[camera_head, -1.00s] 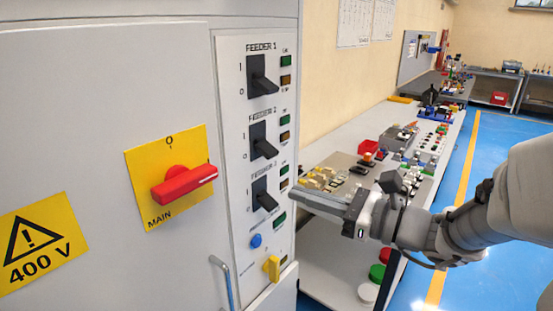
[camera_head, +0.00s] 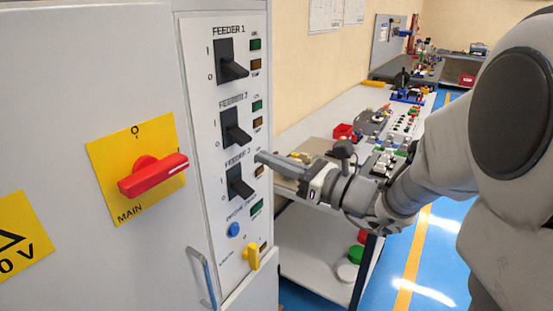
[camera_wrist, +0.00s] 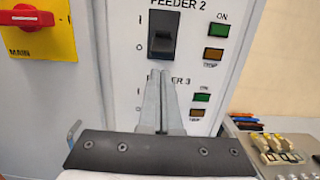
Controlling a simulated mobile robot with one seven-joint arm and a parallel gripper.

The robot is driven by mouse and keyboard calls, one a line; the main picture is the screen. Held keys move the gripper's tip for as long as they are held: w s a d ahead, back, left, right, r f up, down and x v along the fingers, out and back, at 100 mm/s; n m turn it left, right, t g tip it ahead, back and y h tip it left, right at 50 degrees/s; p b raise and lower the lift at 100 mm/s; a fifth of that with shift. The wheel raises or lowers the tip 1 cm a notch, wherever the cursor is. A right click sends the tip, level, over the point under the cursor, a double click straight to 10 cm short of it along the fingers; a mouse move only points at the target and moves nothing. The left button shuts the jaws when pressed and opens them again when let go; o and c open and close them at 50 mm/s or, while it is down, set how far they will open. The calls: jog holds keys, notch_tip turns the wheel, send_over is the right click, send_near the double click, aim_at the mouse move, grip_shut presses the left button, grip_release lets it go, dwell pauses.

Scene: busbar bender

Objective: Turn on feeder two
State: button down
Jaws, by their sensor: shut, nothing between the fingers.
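The feeder two switch (camera_head: 236,129) is a black toggle on the white panel, between the feeder one switch (camera_head: 231,62) and the feeder three switch (camera_head: 239,184). Its lever points down toward the 0 mark. In the wrist view the feeder two switch (camera_wrist: 163,36) is just above my fingertips. My gripper (camera_head: 262,157) is shut and empty, to the right of the panel and a little lower than the lever. It also shows in the wrist view (camera_wrist: 160,72), hiding the feeder three switch there. No touch is clear.
A red main handle (camera_head: 153,174) on a yellow plate sticks out on the left. Below the feeders are a blue button (camera_head: 233,230), a yellow selector (camera_head: 252,256) and a door handle (camera_head: 203,277). A bench (camera_head: 300,125) with parts stands to the right.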

aim_at(240, 136)
jog(key=x, duration=0.5)
jog(key=shift+w+a, duration=0.1)
jog(key=shift+r+p, duration=0.1)
jog(key=shift+p, duration=0.3)
jog(key=shift+r+h+p, duration=0.15)
jog(key=shift+h+p, duration=0.15)
jog(key=shift+p, duration=0.05)
jog(key=shift+g+p, duration=0.3)
